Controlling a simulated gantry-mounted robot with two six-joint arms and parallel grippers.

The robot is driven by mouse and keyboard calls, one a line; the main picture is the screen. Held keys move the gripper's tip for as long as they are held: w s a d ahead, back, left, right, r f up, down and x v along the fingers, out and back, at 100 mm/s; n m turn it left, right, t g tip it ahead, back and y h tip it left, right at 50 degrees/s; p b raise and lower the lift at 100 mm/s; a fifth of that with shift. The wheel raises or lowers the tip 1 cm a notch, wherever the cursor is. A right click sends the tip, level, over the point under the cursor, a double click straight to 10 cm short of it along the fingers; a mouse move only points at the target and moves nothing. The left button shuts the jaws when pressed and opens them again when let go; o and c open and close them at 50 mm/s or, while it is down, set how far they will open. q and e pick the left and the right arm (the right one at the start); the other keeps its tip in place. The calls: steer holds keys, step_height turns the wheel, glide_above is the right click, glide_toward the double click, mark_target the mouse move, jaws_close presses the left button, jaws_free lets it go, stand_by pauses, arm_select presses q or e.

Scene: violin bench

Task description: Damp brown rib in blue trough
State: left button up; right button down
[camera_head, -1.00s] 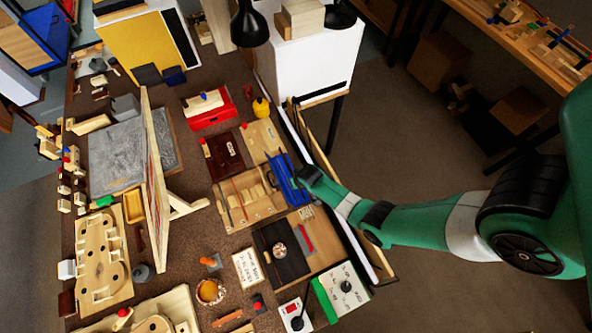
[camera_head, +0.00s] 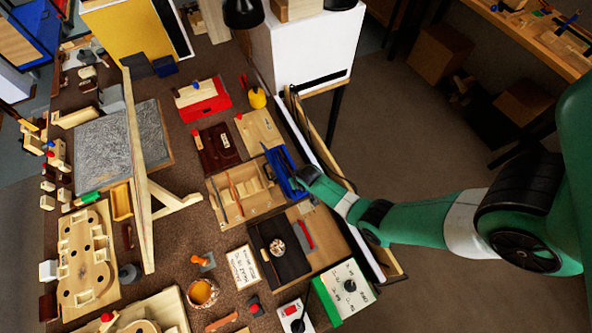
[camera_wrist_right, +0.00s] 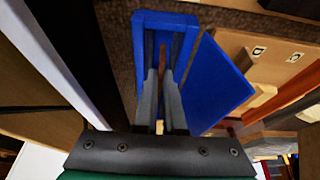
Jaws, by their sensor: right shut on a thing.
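The blue trough (camera_head: 274,160) stands beside the right end of the open wooden rib box (camera_head: 246,208). It fills the upper middle of the right wrist view (camera_wrist_right: 142,50), with a blue panel (camera_wrist_right: 215,85) on its right. My right gripper (camera_head: 300,178) is at the trough. In the right wrist view its fingers (camera_wrist_right: 162,70) reach down inside the trough walls, shut on a thin brown rib (camera_wrist_right: 160,126). The rib is mostly hidden by the fingers, so its depth in the trough is unclear. My left gripper is not in view.
Long strips lie in the rib box, whose compartments carry letter labels in the wrist view.

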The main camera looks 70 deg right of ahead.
steer(key=shift+f, duration=0.5)
steer(key=c, duration=0.9)
jaws_free()
steer(key=p+v, duration=1.1)
steer(key=shift+s+a+r, duration=0.1)
steer(key=shift+r, duration=0.2)
